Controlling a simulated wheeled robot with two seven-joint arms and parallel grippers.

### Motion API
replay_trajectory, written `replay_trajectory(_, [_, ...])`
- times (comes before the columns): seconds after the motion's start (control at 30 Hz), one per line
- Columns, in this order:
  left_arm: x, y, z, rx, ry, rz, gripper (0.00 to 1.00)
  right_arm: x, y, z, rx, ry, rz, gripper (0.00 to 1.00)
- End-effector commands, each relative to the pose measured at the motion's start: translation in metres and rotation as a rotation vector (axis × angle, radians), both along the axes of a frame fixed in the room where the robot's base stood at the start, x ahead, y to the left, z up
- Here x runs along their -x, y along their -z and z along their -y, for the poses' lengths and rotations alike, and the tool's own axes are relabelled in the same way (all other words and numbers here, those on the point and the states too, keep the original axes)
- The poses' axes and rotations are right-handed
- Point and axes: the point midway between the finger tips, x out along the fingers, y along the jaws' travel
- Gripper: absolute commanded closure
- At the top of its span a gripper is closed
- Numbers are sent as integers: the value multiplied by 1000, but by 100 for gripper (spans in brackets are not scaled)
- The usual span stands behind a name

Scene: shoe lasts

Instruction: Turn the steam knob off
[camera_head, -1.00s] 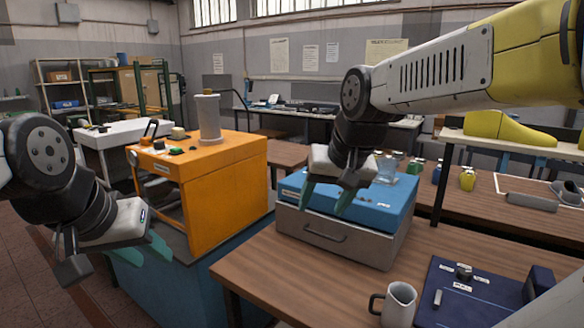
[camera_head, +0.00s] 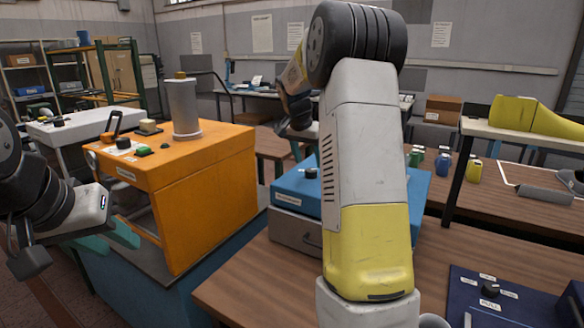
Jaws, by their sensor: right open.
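A black knob (camera_head: 311,172) sits on top of the blue box (camera_head: 300,196). Another black knob (camera_head: 123,142) sits on the front top edge of the orange machine (camera_head: 210,160), beside a green button (camera_head: 143,151). A third black knob (camera_head: 490,290) is on the dark blue panel (camera_head: 535,306), with small labels around it. The labels are too small to tell which is the steam knob. My right gripper (camera_head: 298,148) is open, above the back of the blue box, partly hidden behind my right forearm.
A grey cylinder (camera_head: 183,107) stands on the orange machine. Small bottles (camera_head: 442,163) and a yellow shoe last (camera_head: 525,117) are at the right. A mug's rim (camera_head: 433,321) shows at the bottom, mostly hidden by my arm. The wooden table (camera_head: 450,250) is clear between them.

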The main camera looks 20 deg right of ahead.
Motion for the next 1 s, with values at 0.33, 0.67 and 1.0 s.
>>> replay_trajectory(0.33, [0, 0, 0, 0, 0, 0, 64, -10, 37, 11, 0, -2, 0, 42])
replay_trajectory(0.67, [0, 0, 0, 0, 0, 0, 64, -11, 38, 11, -1, -3, 1, 52])
replay_trajectory(1.0, [0, 0, 0, 0, 0, 0, 64, -11, 38, 11, -1, -3, 1, 100])
